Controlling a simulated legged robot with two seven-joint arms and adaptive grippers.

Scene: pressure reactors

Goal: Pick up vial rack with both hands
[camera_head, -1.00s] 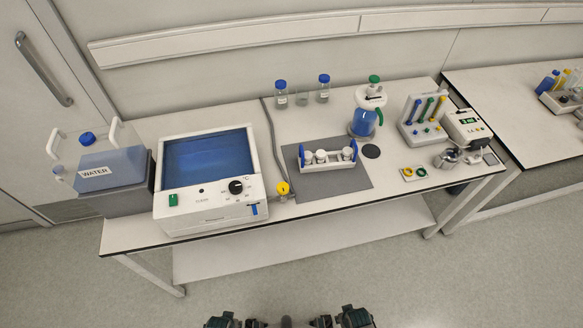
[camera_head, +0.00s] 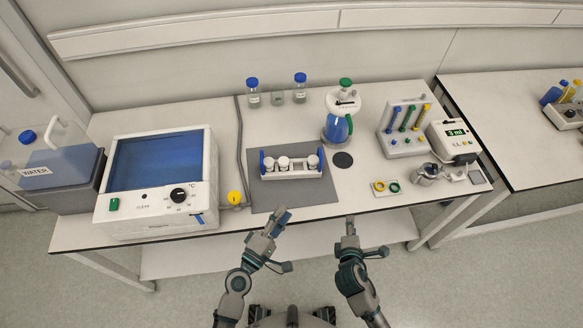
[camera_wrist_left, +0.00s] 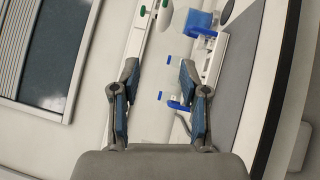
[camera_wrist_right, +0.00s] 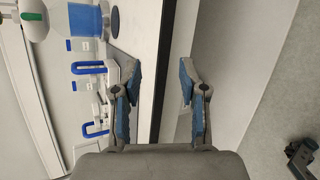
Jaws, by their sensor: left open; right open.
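The vial rack (camera_head: 292,174) is white, with a blue handle at each end and several white-capped vials in it. It stands upright on a grey mat (camera_head: 256,198) in the head view. My left gripper (camera_head: 284,240) is open and empty, in front of the mat near the table's front edge. My right gripper (camera_head: 368,236) is open and empty, in front of the table edge and right of the rack. Both are apart from the rack. In the right wrist view the rack's blue handles (camera_wrist_right: 95,131) show left of the open fingers (camera_wrist_right: 160,80). The left wrist view shows open fingers (camera_wrist_left: 157,78).
A blue-lidded bath (camera_head: 160,158) stands left of the mat, with a yellow knob (camera_head: 234,198) beside it. Bottles (camera_head: 253,92) stand behind.

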